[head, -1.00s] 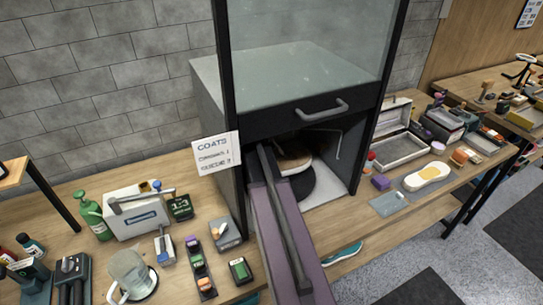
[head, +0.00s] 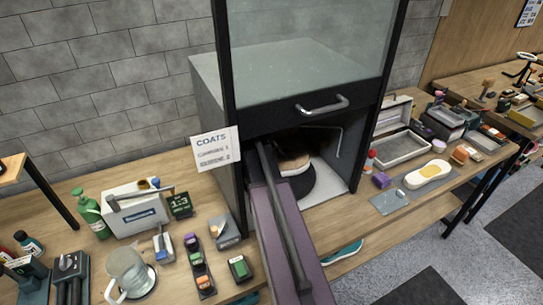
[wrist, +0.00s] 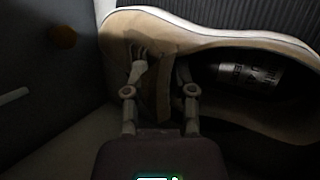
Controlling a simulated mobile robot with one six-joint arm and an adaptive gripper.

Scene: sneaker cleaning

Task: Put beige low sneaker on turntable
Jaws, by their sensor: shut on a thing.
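The beige low sneaker (head: 294,162) with a white sole is inside the booth, over or on the black round turntable (head: 299,188); I cannot tell if they touch. In the wrist view the sneaker (wrist: 220,45) lies sideways across the picture, its opening and printed insole facing the camera. My gripper (wrist: 160,78) is shut on the sneaker's upper toward the left end of that view. In the head view my arm and the booth's edge hide the gripper and part of the sneaker.
The booth's raised glass front with a handle (head: 322,106) hangs above the opening. Its left frame post, with a COATS sign (head: 215,149), stands close to my arm. A white case (head: 137,211) and small tools crowd the left bench.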

